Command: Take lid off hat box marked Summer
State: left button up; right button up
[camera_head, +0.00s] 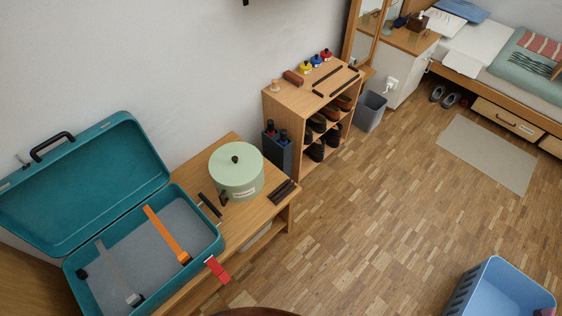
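A round pale green hat box (240,188) stands upright on a low wooden bench. Its lid (236,160) is on, with a small dark knob (235,159) at the centre. A white label (243,191) is on its front side; the writing is too small to read. Neither of my grippers can be made out in the head view, and nothing is seen touching the box.
An open teal suitcase (72,262) is left of the box, with an orange strap (168,234) inside. Dark bars (284,191) lie right of the box. A shoe rack (291,105) stands behind right. A blue basket (480,287) is on the floor, which is largely clear.

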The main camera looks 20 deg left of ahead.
aim_at(234, 164)
jog(key=z, duration=0.1)
jog(key=i, duration=0.45)
jog(key=u, duration=2.15)
